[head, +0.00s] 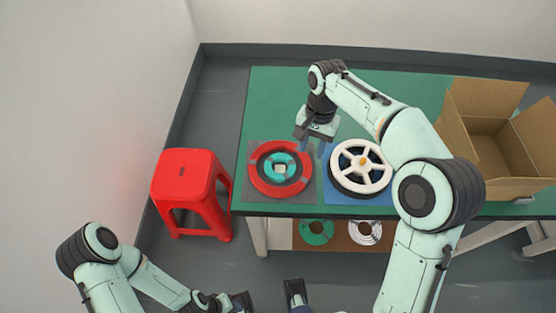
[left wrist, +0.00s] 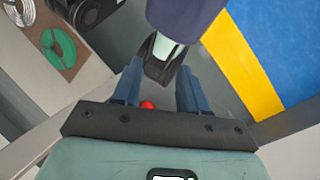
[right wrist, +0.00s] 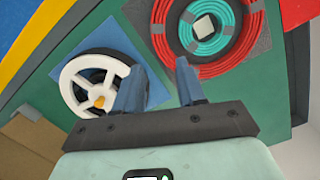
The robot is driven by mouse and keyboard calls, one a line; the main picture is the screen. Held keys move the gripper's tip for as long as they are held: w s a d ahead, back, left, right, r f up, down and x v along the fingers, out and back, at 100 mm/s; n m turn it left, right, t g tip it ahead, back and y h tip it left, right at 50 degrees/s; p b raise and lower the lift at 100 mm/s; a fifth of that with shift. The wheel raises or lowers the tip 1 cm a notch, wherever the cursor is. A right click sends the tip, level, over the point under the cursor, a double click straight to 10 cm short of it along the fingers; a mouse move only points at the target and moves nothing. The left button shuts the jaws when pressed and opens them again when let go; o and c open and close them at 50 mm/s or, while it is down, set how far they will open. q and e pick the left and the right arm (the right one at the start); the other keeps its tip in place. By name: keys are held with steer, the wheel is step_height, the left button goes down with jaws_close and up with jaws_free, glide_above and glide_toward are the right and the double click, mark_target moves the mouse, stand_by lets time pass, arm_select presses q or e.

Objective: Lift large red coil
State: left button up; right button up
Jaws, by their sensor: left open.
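The large red coil (head: 281,191) lies flat on a grey square mat (head: 308,190) at the left of the green table. A smaller teal coil (head: 270,164) with a pale square centre lies inside it. The red coil also shows at the top of the right wrist view (right wrist: 163,42). My right gripper (head: 312,148) is open and empty, just beyond the coil's upper right edge. In the right wrist view its fingers (right wrist: 159,84) are apart, with one near the red coil's rim. My left gripper (left wrist: 156,88) is open and empty, low in front of the table.
A black spool with a white spoked face (head: 343,163) lies on a blue mat (head: 334,199) right of the coil. An open cardboard box (head: 463,141) stands at the table's right. A red stool (head: 183,172) stands left. Green (head: 316,239) and white coils (head: 366,241) lie below the tabletop.

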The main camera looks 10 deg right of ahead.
glide_above(306, 175)
steer(key=f, duration=0.3)
steer(key=f+b, duration=0.1)
steer(key=f, duration=0.1)
steer(key=shift+w+d, duration=0.2)
steer(key=shift+d, duration=0.2)
steer(key=shift+s+a+f+b, duration=0.15)
steer(key=shift+f+b, duration=0.15)
steer(key=shift+f, duration=1.25)
steer(key=shift+s+a+f+b, duration=0.15)
steer(key=shift+f+b, duration=0.1)
steer(key=shift+f, duration=1.3)
steer(key=shift+w, duration=0.1)
jaws_close()
